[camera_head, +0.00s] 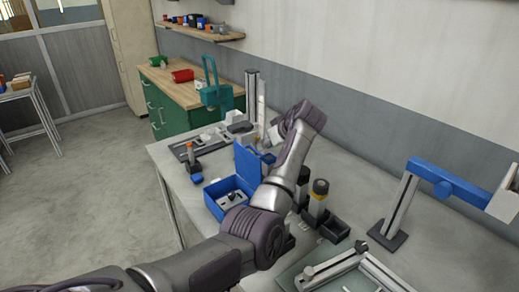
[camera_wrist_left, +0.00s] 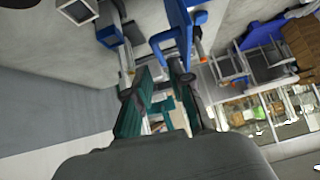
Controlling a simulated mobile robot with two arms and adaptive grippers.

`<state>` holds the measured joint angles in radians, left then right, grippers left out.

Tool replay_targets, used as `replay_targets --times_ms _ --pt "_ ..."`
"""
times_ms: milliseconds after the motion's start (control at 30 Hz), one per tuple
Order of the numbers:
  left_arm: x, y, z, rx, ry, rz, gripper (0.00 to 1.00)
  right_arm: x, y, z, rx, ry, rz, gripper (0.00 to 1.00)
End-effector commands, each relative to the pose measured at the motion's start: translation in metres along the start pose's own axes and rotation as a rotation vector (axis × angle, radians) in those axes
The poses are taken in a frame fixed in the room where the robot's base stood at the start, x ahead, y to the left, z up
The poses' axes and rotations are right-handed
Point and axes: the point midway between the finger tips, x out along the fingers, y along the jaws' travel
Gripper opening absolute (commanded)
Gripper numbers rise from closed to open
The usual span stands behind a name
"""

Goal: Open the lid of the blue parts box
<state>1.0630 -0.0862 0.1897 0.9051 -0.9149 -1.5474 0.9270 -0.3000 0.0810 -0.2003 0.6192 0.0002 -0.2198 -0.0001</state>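The blue parts box (camera_head: 222,204) sits on the grey workbench in the head view, with small metal parts inside. Its lid (camera_head: 247,166) stands up at the box's back edge, so the box is open. My left arm reaches over the bench just right of the box. My left gripper (camera_head: 268,155) is beside the lid's right side, partly hidden by my own wrist; contact with the lid cannot be told. In the left wrist view the two fingers of the gripper (camera_wrist_left: 157,88) are apart with nothing clear between them. A blue panel (camera_wrist_left: 174,28) shows beyond them.
An orange-topped item (camera_head: 191,158) is left of the lid. A blue-armed stand (camera_head: 440,178) is at the right. A teal press (camera_head: 213,90) and green cabinet (camera_head: 165,115) are behind.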

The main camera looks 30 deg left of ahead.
Motion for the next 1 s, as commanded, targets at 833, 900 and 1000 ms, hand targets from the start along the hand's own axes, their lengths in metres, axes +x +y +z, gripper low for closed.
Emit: replay_targets --times_ms 833,900,1000 --pt "-0.053 0.0 0.0 0.0 0.0 -0.001 0.22 0.0 -0.001 -0.001 0.001 0.001 -0.001 0.55" --pt "-0.053 0.0 0.0 0.0 0.0 -0.001 0.22 0.0 -0.001 -0.001 0.001 0.001 -0.001 0.55" --pt "-0.053 0.0 0.0 0.001 -0.001 -0.001 0.22 0.0 -0.003 -0.001 0.002 0.002 -0.004 0.55"
